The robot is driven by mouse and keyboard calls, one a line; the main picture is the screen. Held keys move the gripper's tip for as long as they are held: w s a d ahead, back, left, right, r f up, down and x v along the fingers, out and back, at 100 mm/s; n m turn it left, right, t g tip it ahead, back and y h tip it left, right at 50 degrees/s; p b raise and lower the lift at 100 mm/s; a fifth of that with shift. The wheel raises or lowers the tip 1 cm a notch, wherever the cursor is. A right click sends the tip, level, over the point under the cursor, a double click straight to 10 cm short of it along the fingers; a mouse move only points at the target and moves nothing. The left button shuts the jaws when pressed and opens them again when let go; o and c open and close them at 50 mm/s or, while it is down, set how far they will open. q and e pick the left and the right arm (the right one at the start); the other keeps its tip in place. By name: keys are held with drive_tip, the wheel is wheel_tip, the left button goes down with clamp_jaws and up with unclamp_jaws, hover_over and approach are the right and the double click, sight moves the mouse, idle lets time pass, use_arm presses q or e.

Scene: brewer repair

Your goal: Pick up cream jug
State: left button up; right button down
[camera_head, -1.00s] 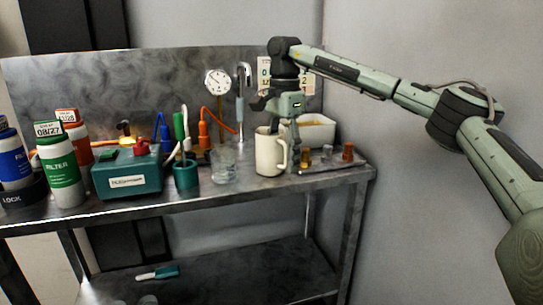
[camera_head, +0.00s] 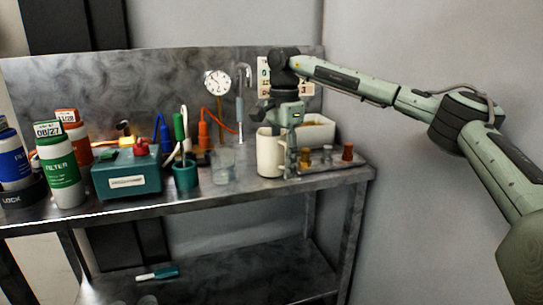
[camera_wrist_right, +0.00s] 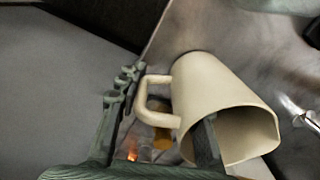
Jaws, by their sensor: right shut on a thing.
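The cream jug (camera_head: 268,154) stands upright near the right end of the metal bench, its handle side toward the right. My right gripper (camera_head: 283,128) reaches down over it from above and is shut on it. In the right wrist view, the jug (camera_wrist_right: 208,85) shows its open mouth and its handle. One finger of the gripper (camera_wrist_right: 165,108) goes into the mouth and the other is outside, beyond the handle. The exact contact is partly hidden. My left gripper is not in view.
Close right of the jug is a rack (camera_head: 330,164) with small brown and orange pieces. A white bin (camera_head: 318,132) stands behind. A clear glass (camera_head: 222,166) and teal cup (camera_head: 186,176) stand to the left, near a teal box (camera_head: 127,181).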

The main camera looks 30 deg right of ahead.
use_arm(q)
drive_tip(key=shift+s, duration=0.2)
use_arm(e)
drive_tip(key=shift+r, duration=0.15)
drive_tip(key=shift+r, duration=0.9)
wheel_tip(320, 180, up, 2)
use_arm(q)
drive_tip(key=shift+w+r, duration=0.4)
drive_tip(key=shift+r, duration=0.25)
use_arm(e)
drive_tip(key=a+r, duration=0.6)
drive_tip(key=a, duration=0.5)
drive_tip(key=shift+w+a+r, duration=0.25)
drive_tip(key=shift+w+r, duration=0.15)
drive_tip(key=shift+w, duration=0.05)
idle(1.6)
